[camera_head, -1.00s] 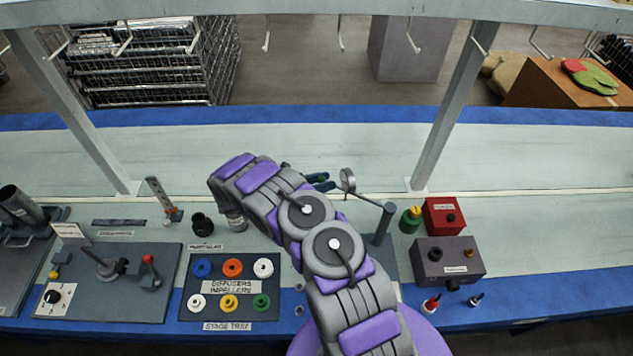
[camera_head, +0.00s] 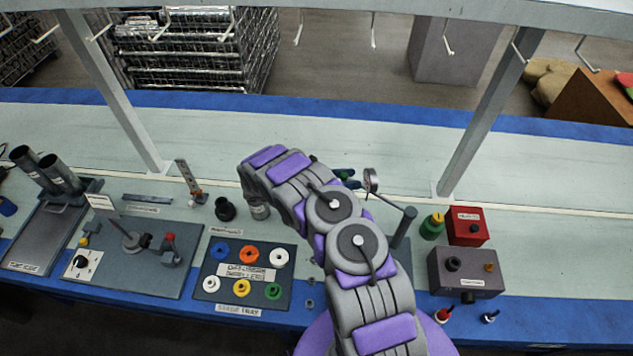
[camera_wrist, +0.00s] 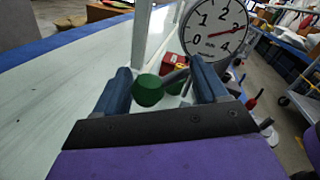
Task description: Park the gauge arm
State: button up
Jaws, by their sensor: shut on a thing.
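The gauge arm is a thin bar (camera_head: 390,201) running from the top of a grey post (camera_head: 403,230) to a round gauge (camera_head: 371,181). In the wrist view the gauge dial (camera_wrist: 213,30) faces me, with a red needle. A green knob (camera_wrist: 148,92) on a grey stem sits between the blue fingers of my gripper (camera_wrist: 160,76). My gripper is shut on this knob. In the head view my gripper (camera_head: 345,178) is just left of the gauge, partly hidden behind my arm. My arm also hides much of the post's base.
A red box (camera_head: 467,226), a green bottle (camera_head: 432,227) and a grey box (camera_head: 463,272) stand right of the post. The stage tray (camera_head: 200,277) with coloured rings and a plate with a dial (camera_head: 190,250) lie left. The pale bench behind (camera_head: 300,133) is clear.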

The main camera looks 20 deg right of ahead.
jog(key=v, duration=1.6)
jog(key=shift+a+p, duration=0.25)
jog(key=shift+p, duration=0.2)
jog(key=shift+a, duration=0.1)
